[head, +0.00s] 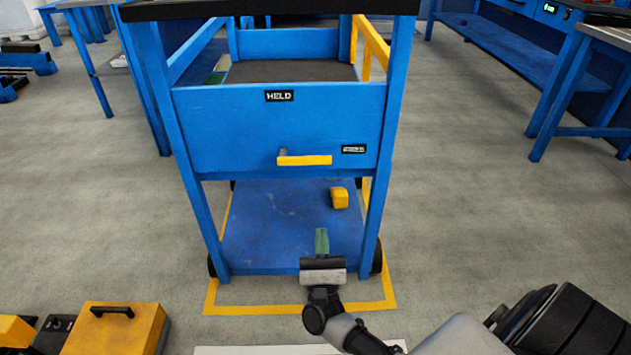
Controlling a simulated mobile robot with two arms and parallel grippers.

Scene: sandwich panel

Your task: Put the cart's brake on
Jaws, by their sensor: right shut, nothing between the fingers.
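A blue cart (235,125) stands inside a yellow floor outline. A yellow lever or handle (305,160) lies roughly horizontal on its front panel, on a grey pivot at its left end. A small black sign (279,96) above it reads "HELD". A second small label (353,149) right of the lever is too small to read for sure. My right gripper (322,240) is low in front of the cart, below the lever and apart from it, over the lower shelf's front edge in the picture. Its green fingers are shut and empty. My left gripper is out of view.
A small yellow block (339,198) sits on the cart's lower shelf (265,225). Yellow tape (250,309) frames the cart on the floor. A yellow case (115,325) stands at bottom left. Blue benches (510,50) stand at right. The floor beside the cart is clear.

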